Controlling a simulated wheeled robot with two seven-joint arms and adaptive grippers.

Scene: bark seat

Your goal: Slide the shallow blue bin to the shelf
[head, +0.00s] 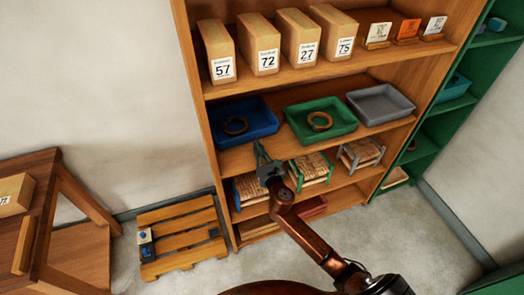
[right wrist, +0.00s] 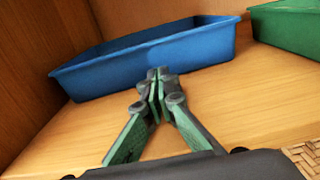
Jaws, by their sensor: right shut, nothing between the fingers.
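The shallow blue bin (head: 262,121) sits on the middle board of the wooden shelf (head: 240,157), at its left end. My right gripper (head: 262,150) is shut and empty in front of the bin. In the right wrist view its fingertips (right wrist: 158,74) overlap the bin's front wall; I cannot tell whether they touch it. My left gripper is not in view.
A green bin (head: 340,128) with a ring in it stands right of the blue one, then a grey bin (head: 381,104). Numbered boxes (head: 268,48) stand on the board above. Small woven stools (head: 310,172) are below. The board in front of the blue bin is bare.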

